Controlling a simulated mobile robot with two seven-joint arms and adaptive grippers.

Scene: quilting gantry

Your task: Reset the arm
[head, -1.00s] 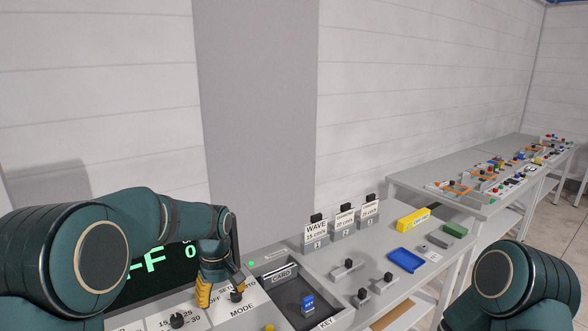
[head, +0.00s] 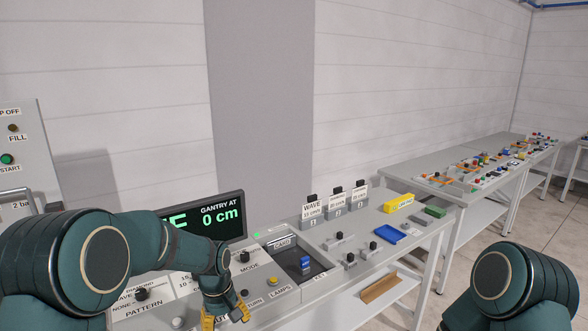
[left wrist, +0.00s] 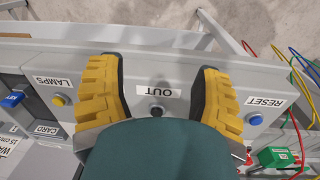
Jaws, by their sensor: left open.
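My left gripper (head: 224,314) is open and empty over the front part of the grey control panel (head: 262,306). In the left wrist view its yellow fingers (left wrist: 158,98) are spread on either side of the OUT label (left wrist: 157,92) and a small dark knob (left wrist: 156,111). A blue button (left wrist: 255,119) beside the RESET label lies just right of the right finger, apart from it as far as I can tell. The yellow LAMPS button (left wrist: 60,99) lies left of the left finger. Of my right arm only a link shows in the head view; its gripper is out of frame.
A display (head: 216,217) reads GANTRY AT 0 cm behind my left arm. The MODE knob (head: 244,257) and a CARD tray (head: 293,250) are nearby. Labelled blocks (head: 335,206), a blue tray (head: 389,235) and a yellow box (head: 399,203) stand farther right. Coloured cables (left wrist: 300,75) hang near RESET.

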